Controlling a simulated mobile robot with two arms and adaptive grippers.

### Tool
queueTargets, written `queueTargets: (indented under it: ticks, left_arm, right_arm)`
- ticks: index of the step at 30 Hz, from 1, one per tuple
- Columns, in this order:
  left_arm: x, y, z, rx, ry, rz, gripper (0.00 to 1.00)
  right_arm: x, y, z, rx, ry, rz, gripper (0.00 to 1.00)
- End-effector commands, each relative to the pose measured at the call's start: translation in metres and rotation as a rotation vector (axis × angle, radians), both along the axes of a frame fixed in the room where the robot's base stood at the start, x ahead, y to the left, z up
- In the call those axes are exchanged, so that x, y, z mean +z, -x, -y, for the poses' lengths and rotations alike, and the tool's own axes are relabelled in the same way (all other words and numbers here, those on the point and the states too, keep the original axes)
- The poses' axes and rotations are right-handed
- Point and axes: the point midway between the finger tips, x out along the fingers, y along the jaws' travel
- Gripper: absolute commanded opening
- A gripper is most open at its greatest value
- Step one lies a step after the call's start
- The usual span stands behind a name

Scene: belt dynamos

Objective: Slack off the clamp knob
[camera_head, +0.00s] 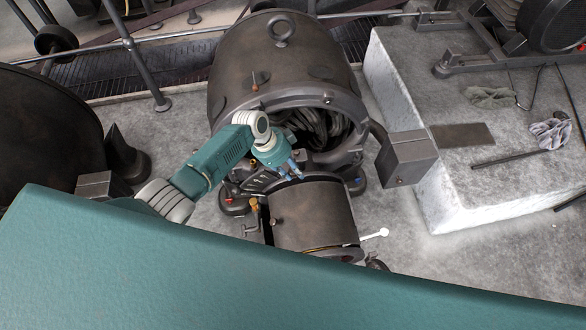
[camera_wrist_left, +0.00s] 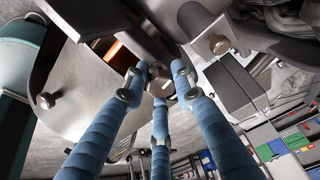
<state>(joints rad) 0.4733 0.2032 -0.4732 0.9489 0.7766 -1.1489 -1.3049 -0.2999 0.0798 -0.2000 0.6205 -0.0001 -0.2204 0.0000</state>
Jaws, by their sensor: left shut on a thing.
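The belt dynamo (camera_head: 235,75) stands in the middle of the head view, a big dark housing with its open end facing me. A smaller dark drum (camera_head: 320,218) sticks out in front of it. My left gripper (camera_head: 296,172) is at the drum's upper edge, below the open end. In the left wrist view its blue fingers (camera_wrist_left: 160,85) are shut around a small dark knob (camera_wrist_left: 160,88), which I take for the clamp knob. Its shaft and far side are partly hidden. In the head view the gripper hides the knob. My right gripper is not in view.
Two other knobs or bolts show in the wrist view, one at left (camera_wrist_left: 47,100) and one at upper right (camera_wrist_left: 218,43). A dark box (camera_head: 407,158) juts out right of the dynamo. A pale plinth (camera_head: 460,195) with a rag (camera_head: 551,133) stands at right. A railing (camera_head: 140,70) runs behind.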

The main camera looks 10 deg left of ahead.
Motion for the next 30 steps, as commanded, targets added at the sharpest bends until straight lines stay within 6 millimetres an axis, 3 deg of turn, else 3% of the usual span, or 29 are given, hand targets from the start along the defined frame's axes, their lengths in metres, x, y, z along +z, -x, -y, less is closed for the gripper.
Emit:
queueTargets:
  ticks: [30]
  left_arm:
    - [0.001,0.006,-0.003,0.935,0.053,-0.155,0.00]
  right_arm:
    - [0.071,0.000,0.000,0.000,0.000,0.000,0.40]
